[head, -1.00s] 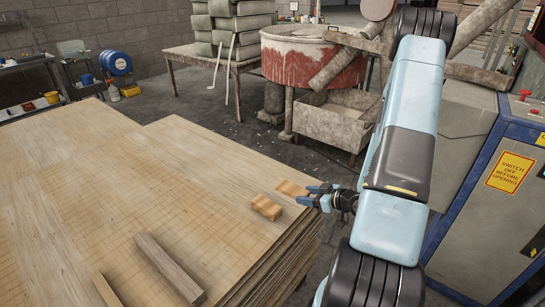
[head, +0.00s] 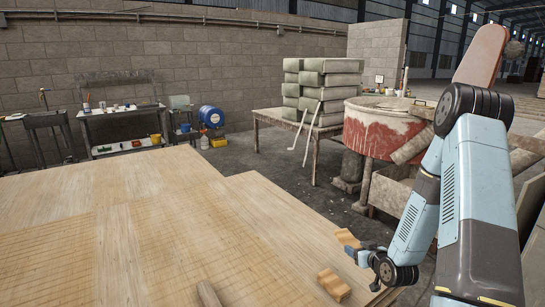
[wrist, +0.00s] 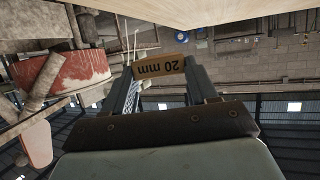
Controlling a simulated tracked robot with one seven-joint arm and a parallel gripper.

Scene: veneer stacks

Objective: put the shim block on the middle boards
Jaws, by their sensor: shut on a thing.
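The shim block (wrist: 160,67) is a small tan wooden block marked "20 mm", upside down in the wrist view. My gripper (wrist: 159,78) is shut on it, with one finger on each side. In the head view the held block (head: 347,237) shows at the tips of my gripper (head: 359,247), near the right edge of the boards (head: 165,245). Whether it touches the boards is unclear. The boards are pale veneer with a wide top and visible seams. Which of them are the middle boards is hard to tell.
A second small wooden block (head: 333,286) lies on the boards near the right edge, below my gripper. A wooden bar (head: 208,294) shows at the bottom edge. A red tub (head: 380,130) and a table with stacked sacks (head: 260,117) stand behind. Much of the board top is clear.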

